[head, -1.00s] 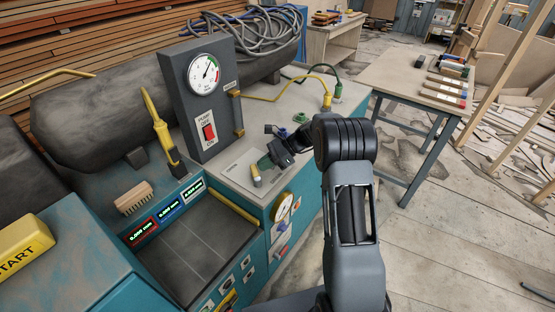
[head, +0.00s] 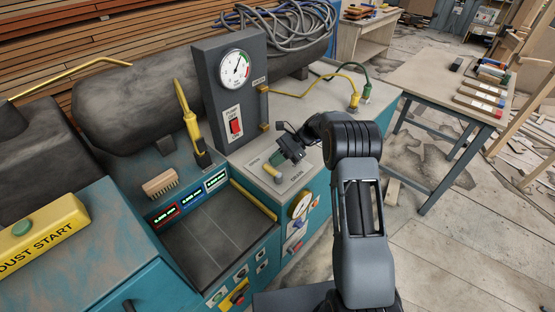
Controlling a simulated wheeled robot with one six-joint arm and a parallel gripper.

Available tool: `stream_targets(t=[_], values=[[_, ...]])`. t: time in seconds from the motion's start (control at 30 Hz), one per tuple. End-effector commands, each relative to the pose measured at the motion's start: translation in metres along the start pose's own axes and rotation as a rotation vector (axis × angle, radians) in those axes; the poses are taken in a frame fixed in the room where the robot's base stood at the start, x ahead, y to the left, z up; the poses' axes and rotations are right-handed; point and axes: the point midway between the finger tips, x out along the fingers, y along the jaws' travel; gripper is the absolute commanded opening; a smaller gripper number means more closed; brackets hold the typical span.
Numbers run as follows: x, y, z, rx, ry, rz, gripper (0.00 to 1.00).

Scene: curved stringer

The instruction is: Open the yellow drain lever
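The drain lever, a short piece with a yellow tip (head: 271,173), is on a pale label plate (head: 258,168) on the bench top, left of my arm. A small green part (head: 278,158) shows just beyond it. My gripper (head: 289,150) is dark and hangs low over the plate, just above and to the right of the yellow tip in the picture. It looks close to the green part. I cannot tell whether it touches anything. Its fingers are small and dark, so their opening is unclear.
A dark gauge panel (head: 229,90) with a red pump switch (head: 236,127) stands behind the plate. Yellow and green plugs (head: 354,102) stand at the back right. A brush (head: 160,183) and a yellow-handled tool (head: 189,120) are at the left. A wooden-topped table (head: 440,90) stands right.

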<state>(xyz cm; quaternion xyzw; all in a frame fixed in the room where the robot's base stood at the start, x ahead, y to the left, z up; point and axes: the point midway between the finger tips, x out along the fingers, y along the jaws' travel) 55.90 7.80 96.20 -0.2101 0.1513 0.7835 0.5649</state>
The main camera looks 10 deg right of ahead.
Motion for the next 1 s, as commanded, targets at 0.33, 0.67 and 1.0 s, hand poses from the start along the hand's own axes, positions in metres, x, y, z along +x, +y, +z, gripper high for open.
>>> stream_targets(t=[0.33,0.67,1.0], values=[[0.004,-0.001,0.002,-0.002,-0.003,0.004,0.0],[0.004,-0.001,0.002,-0.002,-0.004,0.005,0.0],[-0.034,-0.012,-0.018,-0.007,-0.001,0.003,0.0]])
